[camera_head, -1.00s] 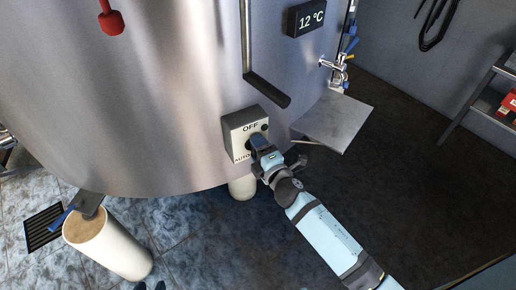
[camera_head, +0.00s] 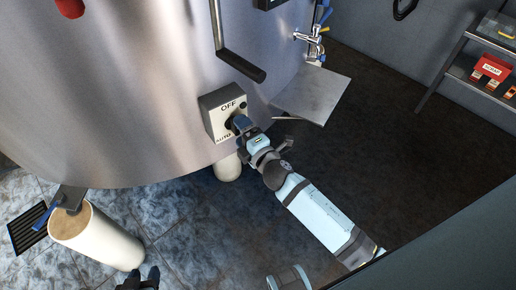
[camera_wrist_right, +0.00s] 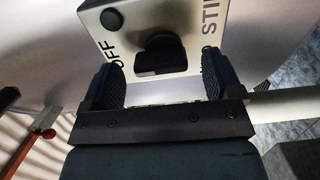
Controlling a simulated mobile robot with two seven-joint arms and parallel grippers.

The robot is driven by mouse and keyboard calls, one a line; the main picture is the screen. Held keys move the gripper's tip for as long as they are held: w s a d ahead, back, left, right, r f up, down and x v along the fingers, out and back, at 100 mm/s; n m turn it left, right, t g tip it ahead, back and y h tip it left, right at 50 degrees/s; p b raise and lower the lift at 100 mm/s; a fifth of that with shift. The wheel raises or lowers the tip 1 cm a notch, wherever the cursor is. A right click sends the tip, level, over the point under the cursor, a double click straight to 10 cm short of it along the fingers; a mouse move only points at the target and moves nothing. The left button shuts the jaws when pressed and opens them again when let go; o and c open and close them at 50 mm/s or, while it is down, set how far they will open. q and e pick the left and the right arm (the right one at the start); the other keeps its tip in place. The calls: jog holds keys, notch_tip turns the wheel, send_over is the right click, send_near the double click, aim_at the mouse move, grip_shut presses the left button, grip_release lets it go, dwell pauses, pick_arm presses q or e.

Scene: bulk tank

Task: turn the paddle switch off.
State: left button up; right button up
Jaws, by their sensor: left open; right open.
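The switch box (camera_head: 211,103) is a pale panel with a dark rim on the steel tank, marked OFF at the top and AUTO at the lower left. In the right wrist view, its face (camera_wrist_right: 130,30) carries the black paddle switch (camera_wrist_right: 160,52). My right gripper (camera_head: 240,124) is at the box and covers much of the paddle in the head view. In the right wrist view, its open fingers (camera_wrist_right: 158,82) stand either side of the paddle; contact cannot be told. My left gripper (camera_head: 140,280) shows at the bottom edge, open, far from the switch.
The steel tank (camera_head: 120,90) fills the upper left. A dark L-shaped handle (camera_head: 240,66) hangs above the box. A grey plate (camera_head: 312,95) juts out right of it, below a valve (camera_head: 310,40). A white pipe stub (camera_head: 95,238) stands at lower left. Shelves (camera_head: 470,70) stand at right.

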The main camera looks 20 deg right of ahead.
jog(key=s+d+b, duration=0.1)
jog(key=s+d, duration=0.1)
jog(key=s, duration=0.9)
jog(key=shift+s, duration=0.25)
